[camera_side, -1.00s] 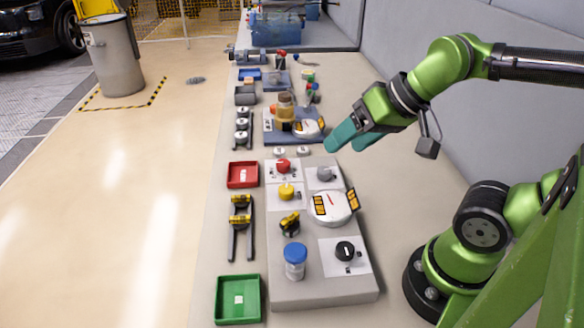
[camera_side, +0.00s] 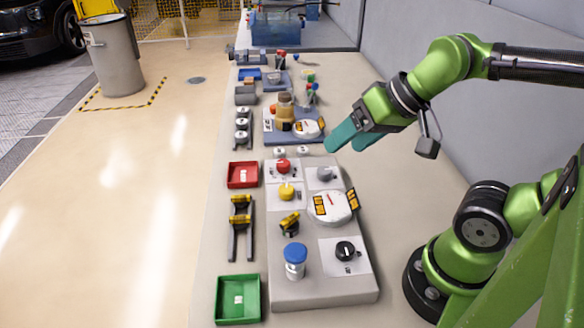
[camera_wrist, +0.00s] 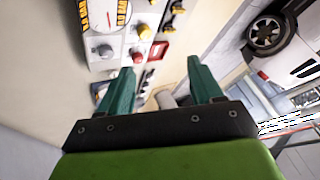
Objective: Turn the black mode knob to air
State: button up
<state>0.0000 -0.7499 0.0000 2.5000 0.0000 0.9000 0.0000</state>
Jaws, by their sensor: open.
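The black mode knob (camera_side: 345,250) sits on a white plate (camera_side: 358,265) at the near right corner of the grey panel (camera_side: 290,292) in the side view. The marks on its plate are too small to read. My gripper (camera_side: 342,142) is above the table beyond the panel's far end, well apart from the knob. Its teal fingers are apart with nothing between them. In the wrist view the open fingers (camera_wrist: 163,75) point past the panel, and I cannot make out the black mode knob there.
The panel also carries a white gauge (camera_side: 332,207), a red knob (camera_side: 283,166), a yellow knob (camera_side: 286,191), a grey knob (camera_side: 324,174) and a blue-capped jar (camera_side: 295,262). A red tray (camera_side: 242,175) and green tray (camera_side: 238,300) lie left.

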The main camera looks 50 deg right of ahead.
notch_tip(320, 180, down, 3)
jog(key=w+a+n+g, duration=0.1)
jog(key=w+a+g, duration=0.1)
jog(key=g, duration=0.1)
jog(key=n+g+h, duration=0.3)
jog(key=n+g, duration=0.2)
jog(key=g, duration=0.4)
send_near(345, 247)
jog(key=x, duration=0.8)
jog(key=shift+s+f, duration=0.2)
jog(key=shift+f, duration=0.15)
jog(key=shift+c, duration=0.4)
jog(key=c, duration=1)
